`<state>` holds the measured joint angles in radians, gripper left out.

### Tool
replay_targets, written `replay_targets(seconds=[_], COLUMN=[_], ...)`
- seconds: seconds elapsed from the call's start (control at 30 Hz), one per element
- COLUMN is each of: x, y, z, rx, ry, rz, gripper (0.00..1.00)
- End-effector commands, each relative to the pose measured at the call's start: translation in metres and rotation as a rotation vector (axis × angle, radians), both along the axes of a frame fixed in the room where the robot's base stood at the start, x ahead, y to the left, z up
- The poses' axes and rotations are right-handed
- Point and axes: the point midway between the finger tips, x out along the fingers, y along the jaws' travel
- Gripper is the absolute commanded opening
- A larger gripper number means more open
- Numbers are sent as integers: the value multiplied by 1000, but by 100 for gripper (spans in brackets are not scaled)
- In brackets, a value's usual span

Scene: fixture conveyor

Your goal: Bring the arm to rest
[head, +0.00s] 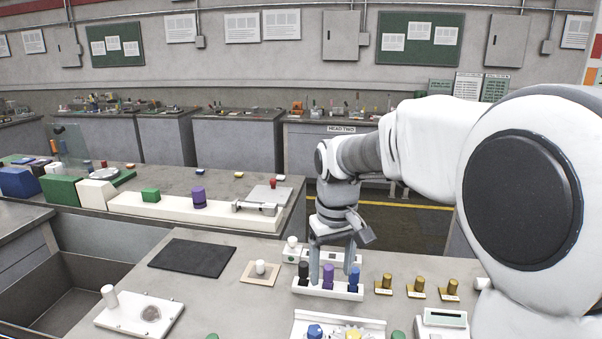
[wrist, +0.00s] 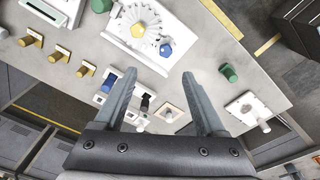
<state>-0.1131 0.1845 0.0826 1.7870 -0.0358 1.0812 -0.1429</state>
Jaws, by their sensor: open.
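My arm reaches in from the right in the head view, with my gripper (head: 331,270) pointing down over the front table. Its two grey fingers are spread. In the wrist view my gripper (wrist: 159,75) is open, with nothing between its fingertips. In the head view the fingers overlap a white rack (head: 325,290) holding a black peg (head: 304,273), a purple peg (head: 328,276) and a blue peg (head: 354,280), all upright. I cannot tell whether the fingers touch any peg. In the wrist view one finger hides part of the rack.
Several brass-coloured pegs (head: 416,286) stand right of the rack. A white knob on a tan plate (head: 248,276) and a dark mat (head: 192,257) lie left.

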Motion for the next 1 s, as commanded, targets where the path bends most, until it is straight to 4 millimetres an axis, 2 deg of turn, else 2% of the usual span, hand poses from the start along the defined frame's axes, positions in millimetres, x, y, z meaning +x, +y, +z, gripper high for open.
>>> replay_targets(seconds=[0.03,0.2,0.4,0.7,0.83,1.0], x=[-13,-54,-104,-176,-197,-211], y=[-7,-27,-48,-71,-76,-79], z=[12,37,53,52,46,40], rx=[2,13,32,71,87,99], ry=[-27,-104,-194,-324,-365,-393], rz=[-19,-86,-165,-277,-312,-337], gripper=[73,73,73,73,73,73])
